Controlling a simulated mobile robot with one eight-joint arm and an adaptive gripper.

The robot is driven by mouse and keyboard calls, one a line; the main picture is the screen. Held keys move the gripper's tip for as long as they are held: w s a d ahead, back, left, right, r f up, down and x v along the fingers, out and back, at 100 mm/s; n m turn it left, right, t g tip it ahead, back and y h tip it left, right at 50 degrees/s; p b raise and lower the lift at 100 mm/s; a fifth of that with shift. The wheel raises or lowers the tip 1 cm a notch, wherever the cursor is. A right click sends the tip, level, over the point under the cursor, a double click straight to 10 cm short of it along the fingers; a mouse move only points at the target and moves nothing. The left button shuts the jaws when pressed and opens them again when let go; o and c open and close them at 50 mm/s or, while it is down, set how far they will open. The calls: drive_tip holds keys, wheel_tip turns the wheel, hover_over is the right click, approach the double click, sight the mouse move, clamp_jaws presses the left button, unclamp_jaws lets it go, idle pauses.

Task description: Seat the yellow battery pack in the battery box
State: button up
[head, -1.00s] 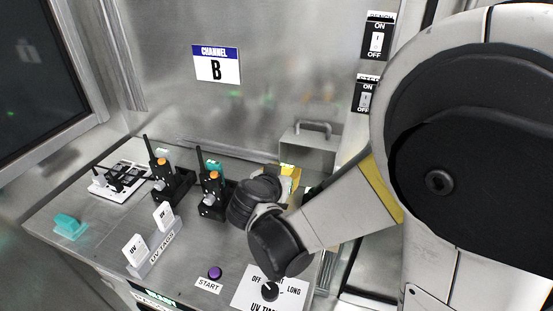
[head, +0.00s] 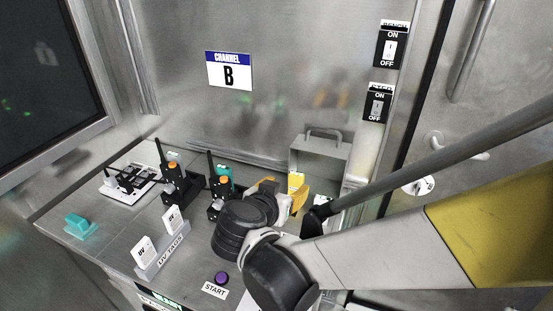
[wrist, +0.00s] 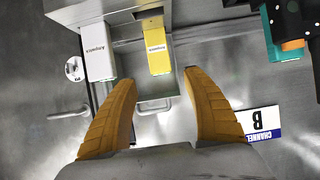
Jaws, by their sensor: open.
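The yellow battery pack (wrist: 158,62) has a white label and shows in the wrist view beside a similar white pack (wrist: 99,52). Both run up to a grey block (wrist: 95,8) at the top edge. My gripper (wrist: 159,80) is open and empty. Its orange fingers stand wide apart, with the yellow pack's near end between and just beyond the tips, clear of both. In the head view my gripper (head: 283,190) is partly hidden by my wrist, near a white label. A metal box with a handle (head: 318,158) stands behind; I cannot tell whether it is the battery box.
Two black devices with antennas (head: 180,185) stand left of my wrist. A UV tags holder (head: 163,254), a purple start button (head: 221,278) and a teal block (head: 80,225) are on the bench. Switches (head: 390,47) are on the back wall at right.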

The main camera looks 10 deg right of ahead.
drive_tip(key=v, duration=0.3)
drive_tip(key=shift+s+a+r, duration=0.2)
drive_tip(key=shift+s, duration=0.1)
